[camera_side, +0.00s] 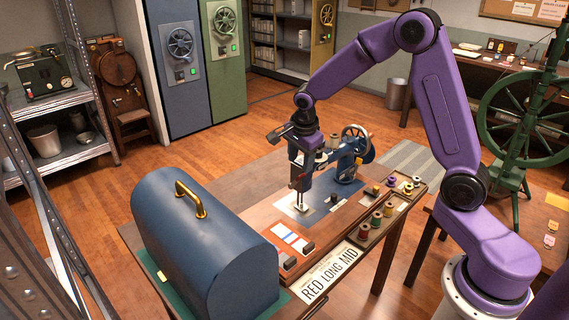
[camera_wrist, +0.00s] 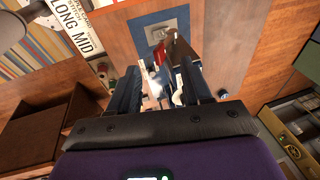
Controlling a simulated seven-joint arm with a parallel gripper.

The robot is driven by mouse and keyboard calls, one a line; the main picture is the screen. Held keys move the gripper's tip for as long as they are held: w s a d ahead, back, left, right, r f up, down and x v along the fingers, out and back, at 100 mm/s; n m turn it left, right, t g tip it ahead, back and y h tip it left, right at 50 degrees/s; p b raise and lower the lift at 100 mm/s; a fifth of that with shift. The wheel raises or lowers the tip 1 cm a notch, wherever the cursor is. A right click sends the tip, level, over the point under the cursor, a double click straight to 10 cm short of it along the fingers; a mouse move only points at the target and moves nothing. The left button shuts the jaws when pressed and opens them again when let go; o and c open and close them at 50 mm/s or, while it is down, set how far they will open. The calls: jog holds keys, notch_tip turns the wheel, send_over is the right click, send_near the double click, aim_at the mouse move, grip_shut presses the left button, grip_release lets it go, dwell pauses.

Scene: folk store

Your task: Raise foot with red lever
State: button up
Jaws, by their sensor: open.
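A small blue sewing machine (camera_side: 347,167) with a spoked handwheel stands on the wooden table. Its needle end is above a pale metal plate (camera_side: 297,208), and my gripper partly hides it. A small red part, perhaps the lever, (camera_wrist: 159,53) shows in the wrist view just beyond my fingers; a reddish spot at the machine's head shows in the side view. My gripper (camera_wrist: 162,72) points down over the machine's head, fingers apart, with pale metal parts of the machine visible between them. I cannot tell whether a finger touches the lever. The foot is not clearly visible.
A blue domed case (camera_side: 205,245) with a brass handle fills the table's front left. A tray of thread spools (camera_side: 377,222) lies at the right edge. A card reading "RED LONG MID" (camera_side: 331,273) lies at the front. A green spinning wheel (camera_side: 520,110) stands right.

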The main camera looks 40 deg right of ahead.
jog(key=shift+x, duration=2.9)
jog(key=shift+d+f, duration=0.1)
jog(key=shift+f, duration=0.15)
jog(key=shift+w, duration=0.2)
jog(key=shift+w+r, duration=0.35)
jog(key=shift+w, duration=0.4)
jog(key=w+f, duration=0.1)
jog(key=w, duration=0.5)
jog(key=shift+f, duration=0.2)
